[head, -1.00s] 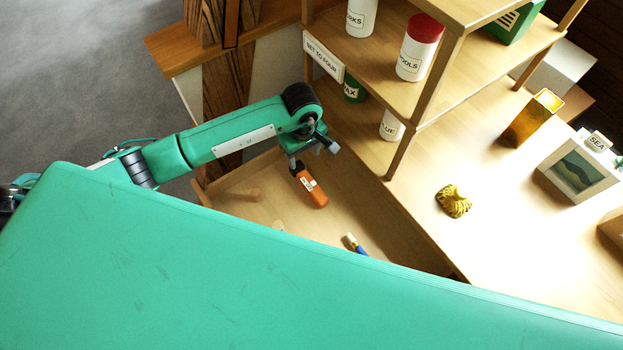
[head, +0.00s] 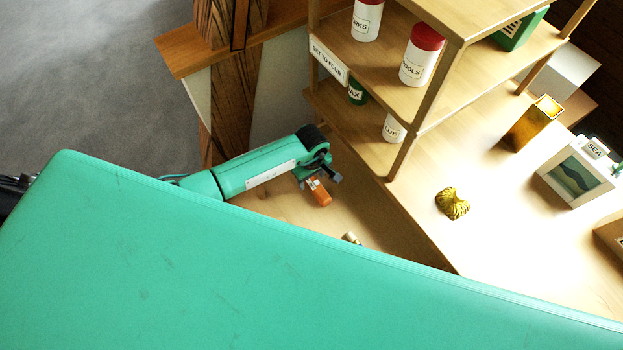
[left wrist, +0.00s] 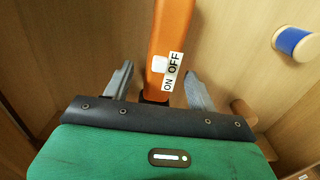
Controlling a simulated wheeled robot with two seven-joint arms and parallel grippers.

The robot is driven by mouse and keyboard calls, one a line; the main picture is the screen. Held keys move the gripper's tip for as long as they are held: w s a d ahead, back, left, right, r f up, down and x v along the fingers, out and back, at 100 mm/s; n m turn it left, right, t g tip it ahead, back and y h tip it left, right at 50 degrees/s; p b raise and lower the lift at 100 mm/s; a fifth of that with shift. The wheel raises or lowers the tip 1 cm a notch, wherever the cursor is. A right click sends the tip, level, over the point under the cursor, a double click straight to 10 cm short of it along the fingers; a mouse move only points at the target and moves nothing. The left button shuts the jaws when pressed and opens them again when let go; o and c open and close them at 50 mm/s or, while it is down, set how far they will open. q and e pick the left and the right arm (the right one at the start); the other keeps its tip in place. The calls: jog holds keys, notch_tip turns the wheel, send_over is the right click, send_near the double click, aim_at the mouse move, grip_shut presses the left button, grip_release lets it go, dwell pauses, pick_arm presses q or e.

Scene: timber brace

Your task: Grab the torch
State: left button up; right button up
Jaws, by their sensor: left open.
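The torch (head: 319,193) is an orange bar with a white ON/OFF label, in the wooden drawer-like space below the shelves. In the left wrist view the torch (left wrist: 172,38) runs up from between the two grey fingers, with its dark end near the palm. My left gripper (head: 321,179) is over the torch in the head view. In the left wrist view the left gripper (left wrist: 159,76) is open, with a finger on each side of the torch and gaps showing. My right gripper is not in view.
A blue-banded cylinder (left wrist: 292,42) and a wooden peg (left wrist: 243,109) lie to the right in the left wrist view. Wooden walls (left wrist: 52,55) stand close by. A shelf post (head: 402,155) rises right of the arm. A yellow rope bundle (head: 453,204) lies on the bench.

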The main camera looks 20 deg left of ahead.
pick_arm(q)
jog(key=shift+f, duration=0.55)
jog(key=c, duration=1.1)
jog(key=shift+c, duration=0.2)
